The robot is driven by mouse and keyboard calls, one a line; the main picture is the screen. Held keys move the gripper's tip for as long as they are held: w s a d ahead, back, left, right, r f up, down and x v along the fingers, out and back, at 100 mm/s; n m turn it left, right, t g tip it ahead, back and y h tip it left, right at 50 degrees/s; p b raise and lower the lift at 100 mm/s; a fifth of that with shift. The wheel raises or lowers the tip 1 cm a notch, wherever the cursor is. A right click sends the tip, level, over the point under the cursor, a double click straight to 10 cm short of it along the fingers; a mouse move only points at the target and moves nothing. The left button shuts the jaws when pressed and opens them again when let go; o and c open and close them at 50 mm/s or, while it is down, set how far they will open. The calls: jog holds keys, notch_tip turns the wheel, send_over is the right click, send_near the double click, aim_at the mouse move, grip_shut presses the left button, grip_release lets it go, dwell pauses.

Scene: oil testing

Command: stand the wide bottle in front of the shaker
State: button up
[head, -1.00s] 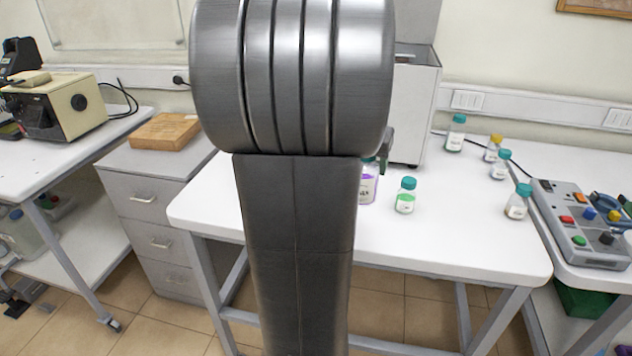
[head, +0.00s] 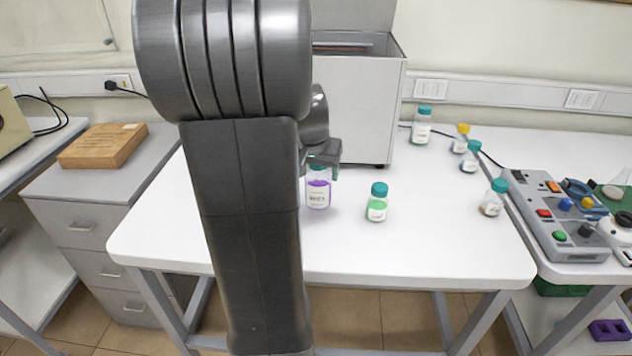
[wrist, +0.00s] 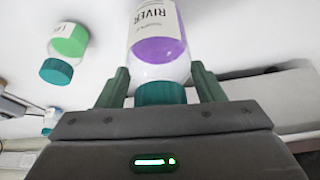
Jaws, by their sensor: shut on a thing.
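The wide bottle (head: 318,193) is clear, with a teal cap, purple contents and a white label. It is upright at the table, in front of the white box-shaped machine, which looks like the shaker (head: 357,105). My gripper (head: 321,160) is shut on the bottle's cap end from above. In the wrist view the bottle (wrist: 160,50) sits between the two fingers (wrist: 160,88), its teal cap towards the palm. I cannot tell whether its base touches the table. My arm covers the left part of the shaker.
A smaller bottle with green contents (head: 377,204) stands just right of the wide bottle. Several more bottles, one a teal-capped bottle (head: 421,126), stand at the back right and right. A grey control box (head: 560,222) is on the right. The white table's front (head: 420,255) is clear.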

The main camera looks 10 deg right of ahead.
jog(key=shift+f, duration=1.55)
jog(key=shift+f, duration=0.15)
jog(key=o, duration=1.2)
jog(key=shift+o, duration=0.2)
jog(key=shift+r, duration=0.5)
jog(key=v, duration=1.1)
jog(key=shift+s, duration=0.2)
jog(key=shift+a, duration=0.1)
